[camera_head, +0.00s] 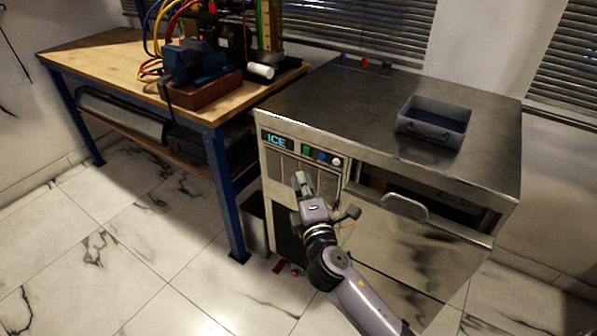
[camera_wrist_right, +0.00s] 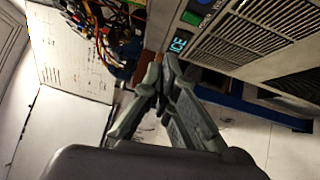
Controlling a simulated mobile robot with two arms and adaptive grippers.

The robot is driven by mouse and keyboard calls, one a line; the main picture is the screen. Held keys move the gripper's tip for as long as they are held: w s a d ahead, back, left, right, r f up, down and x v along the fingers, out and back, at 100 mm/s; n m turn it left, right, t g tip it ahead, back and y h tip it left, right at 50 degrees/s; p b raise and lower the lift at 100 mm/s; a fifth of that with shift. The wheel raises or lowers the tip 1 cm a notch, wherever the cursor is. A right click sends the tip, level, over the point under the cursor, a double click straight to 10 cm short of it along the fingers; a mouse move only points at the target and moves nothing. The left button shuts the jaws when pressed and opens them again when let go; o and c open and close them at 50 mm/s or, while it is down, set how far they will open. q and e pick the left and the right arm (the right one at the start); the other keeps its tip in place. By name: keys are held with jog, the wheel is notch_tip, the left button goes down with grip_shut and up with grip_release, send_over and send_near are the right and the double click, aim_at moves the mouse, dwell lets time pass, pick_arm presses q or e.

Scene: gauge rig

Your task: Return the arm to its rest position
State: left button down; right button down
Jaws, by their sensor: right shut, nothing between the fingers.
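My right gripper (camera_head: 299,183) is in front of the ice machine (camera_head: 440,250), close to its vented front panel below the ICE label. Its arm comes in from the bottom of the head view. In the right wrist view the fingers of my right gripper (camera_wrist_right: 165,70) meet at their tips, with nothing between them. The ICE display and vents show beyond the fingers there. I cannot tell whether the gripper touches the panel. My left gripper is in neither view.
A grey tray (camera_head: 433,120) sits on the machine's top. The machine's door handle (camera_head: 404,206) sticks out, with a dark opening above it. A wooden workbench (camera_head: 100,58) with a blue vise (camera_head: 197,62) and hoses stands at left. Tiled floor at lower left is clear.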

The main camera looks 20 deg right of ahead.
jog(key=shift+s, duration=0.2)
dwell(0.3)
